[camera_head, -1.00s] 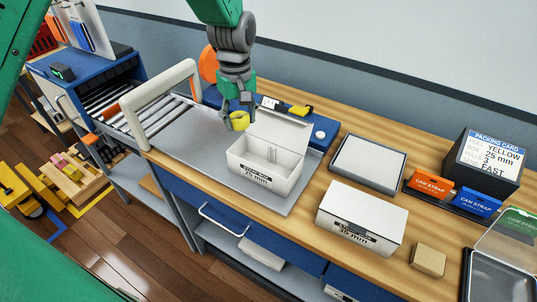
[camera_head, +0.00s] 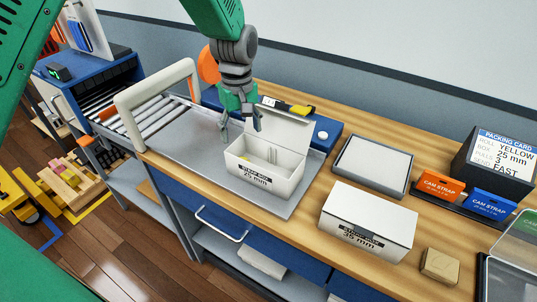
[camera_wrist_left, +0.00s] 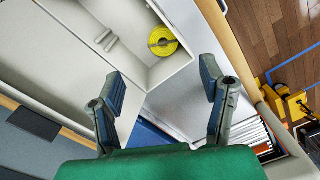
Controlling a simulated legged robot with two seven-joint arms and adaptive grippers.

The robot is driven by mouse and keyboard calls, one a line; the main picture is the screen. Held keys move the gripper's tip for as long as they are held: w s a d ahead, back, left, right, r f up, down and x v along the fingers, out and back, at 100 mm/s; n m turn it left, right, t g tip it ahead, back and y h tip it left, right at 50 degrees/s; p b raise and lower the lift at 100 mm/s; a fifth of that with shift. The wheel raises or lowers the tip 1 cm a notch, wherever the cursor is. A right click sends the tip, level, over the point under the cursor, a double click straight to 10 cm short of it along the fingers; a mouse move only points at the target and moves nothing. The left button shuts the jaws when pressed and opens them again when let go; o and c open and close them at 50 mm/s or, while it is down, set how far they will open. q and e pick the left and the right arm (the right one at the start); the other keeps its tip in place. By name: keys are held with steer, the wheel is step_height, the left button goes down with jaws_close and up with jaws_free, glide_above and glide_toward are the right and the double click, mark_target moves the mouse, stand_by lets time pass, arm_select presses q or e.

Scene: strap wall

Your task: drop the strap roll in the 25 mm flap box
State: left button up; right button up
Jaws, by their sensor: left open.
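The yellow strap roll (camera_wrist_left: 163,42) lies inside the 25 mm flap box, in a corner, in the left wrist view; the near wall mostly hides it in the head view. The white 25 mm flap box (camera_head: 262,180) stands on a grey plate with its back flap (camera_head: 279,130) raised. My left gripper (camera_head: 241,132) is open and empty at the left rear edge of the box, fingers pointing down. In the left wrist view its spread fingers (camera_wrist_left: 160,85) are apart from the roll. My right gripper is not in view.
A closed white 35 mm box (camera_head: 367,222) stands to the right, near a grey tray (camera_head: 374,163), orange (camera_head: 440,186) and blue (camera_head: 492,203) cam strap packs and a packing card (camera_head: 500,155). A roller conveyor (camera_head: 135,100) is on the left. The grey plate (camera_head: 185,150) is bare left of the box.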

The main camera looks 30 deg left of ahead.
arm_select(q)
step_height(320, 180, up, 12)
steer(key=shift+w, duration=0.15)
stand_by(0.3)
steer(key=shift+f, duration=0.1)
